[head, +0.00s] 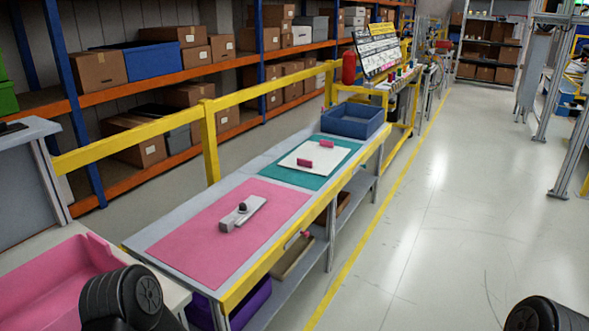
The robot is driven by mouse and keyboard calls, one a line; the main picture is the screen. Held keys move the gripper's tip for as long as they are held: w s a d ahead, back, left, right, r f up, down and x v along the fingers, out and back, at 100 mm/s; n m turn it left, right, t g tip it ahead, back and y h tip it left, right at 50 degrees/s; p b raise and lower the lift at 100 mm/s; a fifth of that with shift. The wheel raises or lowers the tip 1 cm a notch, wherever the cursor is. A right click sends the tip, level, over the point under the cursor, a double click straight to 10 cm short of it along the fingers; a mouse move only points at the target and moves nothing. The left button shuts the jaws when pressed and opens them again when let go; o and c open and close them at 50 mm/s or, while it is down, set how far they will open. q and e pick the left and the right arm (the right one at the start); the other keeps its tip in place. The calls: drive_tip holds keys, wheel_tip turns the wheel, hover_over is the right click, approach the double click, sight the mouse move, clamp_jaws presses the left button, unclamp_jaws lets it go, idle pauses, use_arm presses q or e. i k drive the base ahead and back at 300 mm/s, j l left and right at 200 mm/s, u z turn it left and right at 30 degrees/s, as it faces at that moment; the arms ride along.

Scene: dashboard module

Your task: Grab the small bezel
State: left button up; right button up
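A long workbench (160,240) stands ahead of me. On its pink mat (185,255) lies a grey elongated part (236,218) with a dark round knob on it. On the teal mat (276,174) further back, a white flat panel (297,155) carries two small pink pieces, one near its front (304,162) and one near its back (326,143). I cannot tell which of these is the small bezel. Only dark rounded parts of my arms show at the bottom left and bottom right. Neither gripper is in view.
A blue bin (358,129) stands at the bench's far end. A pink tray (55,285) is at lower left. A purple bin (250,302) sits under the bench. A yellow rail (210,145) runs behind the bench. The floor (430,230) to the right is clear.

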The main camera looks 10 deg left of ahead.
sight(237, 218)
drive_tip(key=i+z, duration=0.25)
drive_tip(key=i, duration=1.5)
drive_tip(key=j, duration=0.05)
